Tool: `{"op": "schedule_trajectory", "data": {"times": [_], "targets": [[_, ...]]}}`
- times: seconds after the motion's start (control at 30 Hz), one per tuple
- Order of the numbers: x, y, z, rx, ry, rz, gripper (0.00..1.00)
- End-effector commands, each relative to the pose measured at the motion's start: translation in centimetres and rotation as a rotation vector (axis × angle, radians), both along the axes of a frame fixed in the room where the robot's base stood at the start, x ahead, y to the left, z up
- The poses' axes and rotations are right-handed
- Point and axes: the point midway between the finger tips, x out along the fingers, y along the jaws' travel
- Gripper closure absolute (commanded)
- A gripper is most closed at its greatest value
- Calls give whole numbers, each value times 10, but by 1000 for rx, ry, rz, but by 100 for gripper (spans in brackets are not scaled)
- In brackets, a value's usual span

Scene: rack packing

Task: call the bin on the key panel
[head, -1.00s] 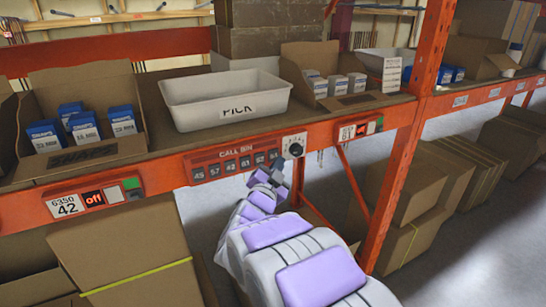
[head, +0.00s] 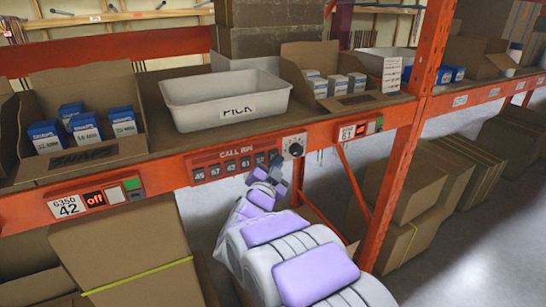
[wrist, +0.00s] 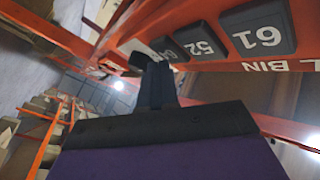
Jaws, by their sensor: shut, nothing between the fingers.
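The CALL BIN key panel (head: 222,157) is a red strip on the orange shelf beam, with a row of dark numbered keys. I read 45, 57, 42, 61 and 52; the rightmost key is mostly hidden by my gripper. In the wrist view, key 61 (wrist: 258,37) and key 52 (wrist: 203,46) show large, with another key partly covered by my fingers. My gripper (head: 278,164) is shut and empty at the panel's right end. In the wrist view its dark fingertips (wrist: 150,58) overlap that partly covered key; I cannot tell whether they touch it.
A dial (head: 293,146) sits just right of the panel. A white PICK bin (head: 225,88) stands on the shelf above, between cartons of blue-and-white boxes. A label reading 42 with an "off" display (head: 95,199) is at left. An orange upright (head: 408,140) stands at right.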

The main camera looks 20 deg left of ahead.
Motion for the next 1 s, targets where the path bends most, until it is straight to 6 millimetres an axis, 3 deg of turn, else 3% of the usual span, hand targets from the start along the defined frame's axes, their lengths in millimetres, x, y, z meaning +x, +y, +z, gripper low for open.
{"op": "schedule_trajectory", "data": {"times": [1.0], "targets": [[4,6,0,-1,1,0,100]]}}
